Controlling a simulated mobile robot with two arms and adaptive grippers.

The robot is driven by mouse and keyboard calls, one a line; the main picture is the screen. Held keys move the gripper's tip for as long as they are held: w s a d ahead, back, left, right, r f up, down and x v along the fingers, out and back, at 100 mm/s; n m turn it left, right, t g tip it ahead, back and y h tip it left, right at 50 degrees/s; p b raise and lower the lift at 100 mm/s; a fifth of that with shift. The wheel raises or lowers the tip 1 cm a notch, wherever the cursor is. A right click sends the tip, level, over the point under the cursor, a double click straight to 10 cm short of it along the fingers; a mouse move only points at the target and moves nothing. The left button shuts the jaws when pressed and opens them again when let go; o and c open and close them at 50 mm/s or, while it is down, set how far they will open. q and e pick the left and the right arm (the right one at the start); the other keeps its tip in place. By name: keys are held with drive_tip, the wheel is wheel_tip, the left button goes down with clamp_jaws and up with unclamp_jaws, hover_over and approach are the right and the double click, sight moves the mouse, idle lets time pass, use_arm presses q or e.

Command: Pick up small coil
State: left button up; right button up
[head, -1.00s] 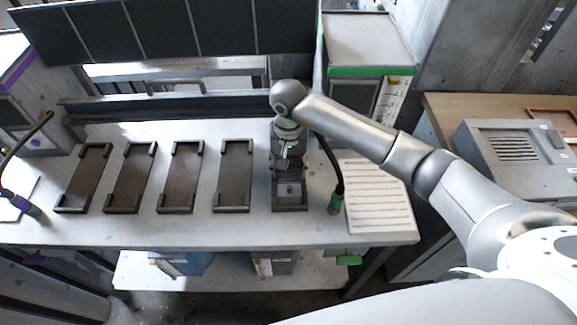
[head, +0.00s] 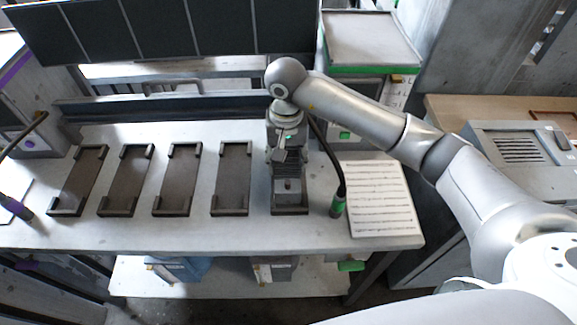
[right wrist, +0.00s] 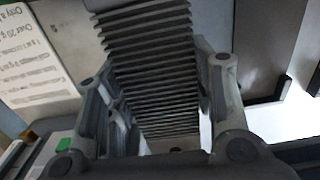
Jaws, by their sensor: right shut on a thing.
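The small coil, a dark block with a stack of thin fins, fills the middle of the right wrist view (right wrist: 150,65). In the head view the coil (head: 287,171) shows partly below my right gripper (head: 285,150), at the rightmost dark tray (head: 290,211). The gripper points down from above, and its fingers sit on both sides of the coil, shut on it. The gripper hides the coil's upper part. I cannot tell whether the coil is clear of the tray. My left gripper is not in view.
Several empty dark trays (head: 231,180) stand in a row to the left on the grey bench (head: 150,233). A green-ended cable tool (head: 338,204) and a printed sheet (head: 378,200) lie close on the right. A raised ledge (head: 180,106) runs along the back.

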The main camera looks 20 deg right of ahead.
sight(282, 168)
drive_tip(key=s+r, duration=0.1)
drive_tip(key=s+a+r+b, duration=0.1)
drive_tip(key=s+a+r, duration=0.1)
drive_tip(key=r, duration=0.1)
drive_tip(key=shift+r, duration=0.1)
drive_tip(key=s+a+r, duration=0.5)
drive_tip(key=s+r, duration=0.2)
drive_tip(key=r, duration=0.1)
drive_tip(key=shift+s+b, duration=0.3)
drive_tip(key=shift+b, duration=0.05)
